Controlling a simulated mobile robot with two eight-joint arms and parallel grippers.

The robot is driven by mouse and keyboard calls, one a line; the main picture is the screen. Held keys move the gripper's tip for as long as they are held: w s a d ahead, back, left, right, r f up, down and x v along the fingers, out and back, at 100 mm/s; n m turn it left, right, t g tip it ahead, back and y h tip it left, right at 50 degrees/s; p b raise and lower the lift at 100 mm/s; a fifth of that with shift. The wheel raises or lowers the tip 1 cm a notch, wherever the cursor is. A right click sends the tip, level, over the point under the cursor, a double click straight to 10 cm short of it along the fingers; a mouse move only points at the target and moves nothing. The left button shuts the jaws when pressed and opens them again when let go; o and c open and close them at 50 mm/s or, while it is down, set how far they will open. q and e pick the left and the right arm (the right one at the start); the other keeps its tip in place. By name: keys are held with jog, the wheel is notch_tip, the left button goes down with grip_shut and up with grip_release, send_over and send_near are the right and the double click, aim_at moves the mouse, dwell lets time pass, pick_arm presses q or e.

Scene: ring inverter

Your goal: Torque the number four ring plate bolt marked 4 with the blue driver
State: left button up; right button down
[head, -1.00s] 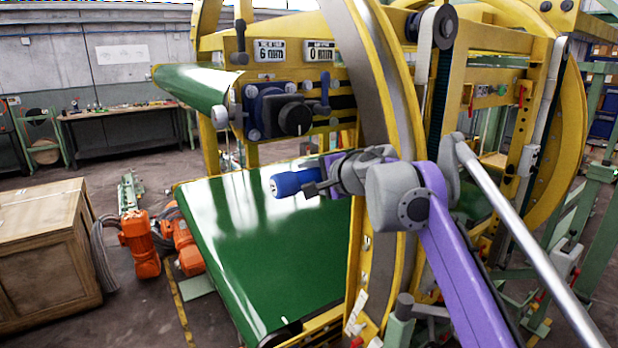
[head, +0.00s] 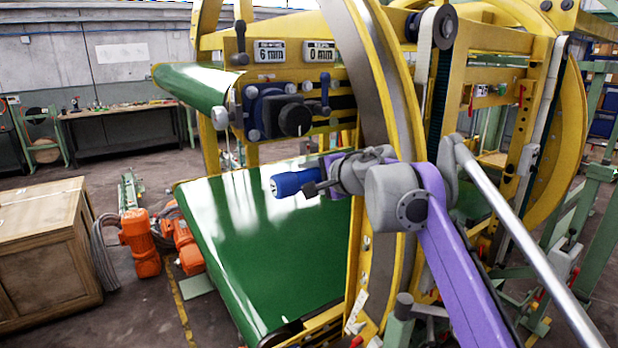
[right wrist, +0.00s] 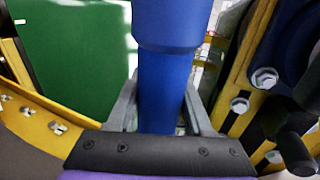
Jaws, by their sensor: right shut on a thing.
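The blue driver (head: 290,183) is held level in front of the yellow machine, over the green belt, with its blue end pointing left. My right gripper (head: 318,186), on the purple arm, is shut on it. In the right wrist view, the driver (right wrist: 168,85) stands between the two grey fingers (right wrist: 160,112). A blue ring plate (head: 264,108) with silver bolts around a dark hub is on the machine, above and left of the driver, apart from it. Several bolts (right wrist: 265,78) show at the right of the wrist view. No mark 4 is readable. My left gripper is out of view.
The large yellow ring (head: 372,70) rises close behind my right arm. The green belt (head: 265,240) lies below the driver. A silver rod (head: 520,235) slants at the right. A wooden crate (head: 45,250) and orange motors (head: 140,243) stand at the left.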

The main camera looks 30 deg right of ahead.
jog(key=shift+w+d+r+p, duration=0.1)
jog(key=shift+d+p, duration=0.3)
jog(key=shift+d, duration=0.75)
dwell(1.3)
jog(key=shift+d, duration=0.1)
dwell(0.6)
dwell(0.6)
jog(key=shift+a, duration=0.85)
jog(key=shift+s+a, duration=0.2)
jog(key=shift+a, duration=1.45)
